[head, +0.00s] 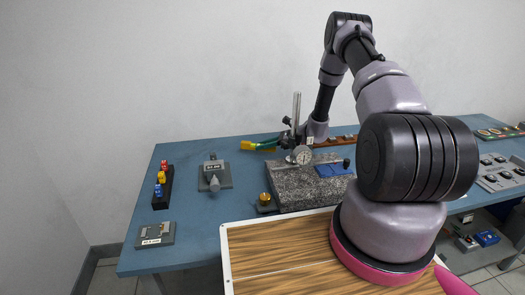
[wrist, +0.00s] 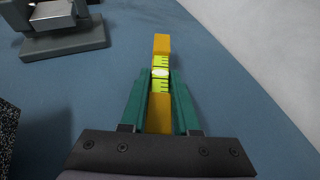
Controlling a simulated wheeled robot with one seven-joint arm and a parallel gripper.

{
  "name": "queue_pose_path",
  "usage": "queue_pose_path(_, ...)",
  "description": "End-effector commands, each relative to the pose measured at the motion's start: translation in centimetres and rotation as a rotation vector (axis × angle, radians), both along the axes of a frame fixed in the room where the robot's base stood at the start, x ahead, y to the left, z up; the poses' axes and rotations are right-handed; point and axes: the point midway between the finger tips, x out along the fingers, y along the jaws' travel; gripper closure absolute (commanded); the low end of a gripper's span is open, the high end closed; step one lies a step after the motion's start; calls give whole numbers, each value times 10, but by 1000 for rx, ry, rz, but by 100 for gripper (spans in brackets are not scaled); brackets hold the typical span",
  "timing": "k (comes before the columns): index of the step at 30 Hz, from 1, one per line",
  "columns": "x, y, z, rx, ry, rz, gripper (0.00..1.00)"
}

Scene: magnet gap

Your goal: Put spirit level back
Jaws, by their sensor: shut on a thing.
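The spirit level (wrist: 161,43) is a yellow-orange bar with a bright yellow-green vial. My gripper (wrist: 160,76) has green fingers shut on it, one on each side, with the far end sticking out past the fingertips. In the head view, the spirit level (head: 247,146) shows at the back of the blue table, left of the dial gauge stand, with my gripper (head: 262,144) at its right. I cannot tell whether the level touches the table. Part of my gripper is hidden behind the stand and the granite block.
A granite block (head: 292,195) carries a dial gauge (head: 302,155) on a post and a blue piece (head: 332,170). A grey device (head: 214,175) and a black rack (head: 162,190) stand left. A wooden strip (head: 337,141) lies behind. The back-left table (head: 200,148) is clear.

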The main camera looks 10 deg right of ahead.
Motion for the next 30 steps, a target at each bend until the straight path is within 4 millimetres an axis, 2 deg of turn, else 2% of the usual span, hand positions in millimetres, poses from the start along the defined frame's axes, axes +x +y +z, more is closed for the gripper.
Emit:
queue_pose_path(1,0,0,-9,1,2,0,100)
queue_pose_path(4,0,0,-21,0,1,0,100)
queue_pose_path(15,0,0,-25,1,0,0,100)
queue_pose_path(16,0,0,-24,0,-1,0,59)
queue_pose_path(17,0,0,-24,0,-1,0,48)
queue_pose_path(18,0,0,-24,0,-1,0,41)
queue_pose_path(30,-1,-4,-20,-1,0,-1,41)
